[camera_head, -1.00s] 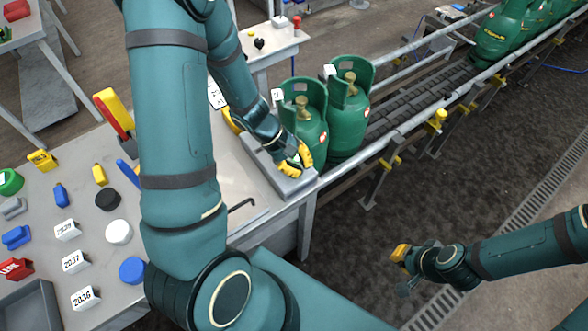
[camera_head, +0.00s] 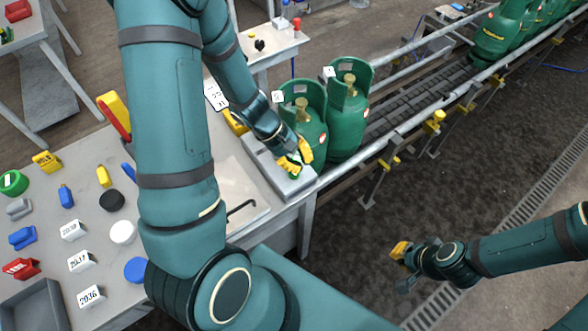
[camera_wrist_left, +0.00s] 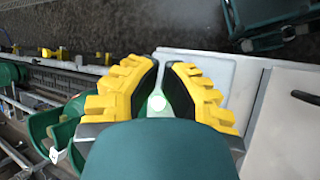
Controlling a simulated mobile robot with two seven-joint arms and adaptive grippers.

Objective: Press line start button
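A small green button (camera_head: 294,172) sits on a grey control box (camera_head: 272,165) at the table corner beside the conveyor. My left gripper (camera_head: 296,160) is over that box, right at the button. In the left wrist view its yellow, black-padded fingers (camera_wrist_left: 164,82) stand apart, and the pale green button top (camera_wrist_left: 157,103) shows in the gap between them. Whether anything touches the button cannot be told. My right gripper (camera_head: 401,268) hangs over the dark floor at the right, away from the table, too small to read its opening.
Two green gas cylinders (camera_head: 345,120) stand at the near conveyor (camera_head: 405,108) end, close behind my left gripper. More cylinders (camera_head: 500,35) stand at the far end. The table (camera_head: 160,235) holds numbered blocks, coloured pieces and a grey tray (camera_head: 38,308).

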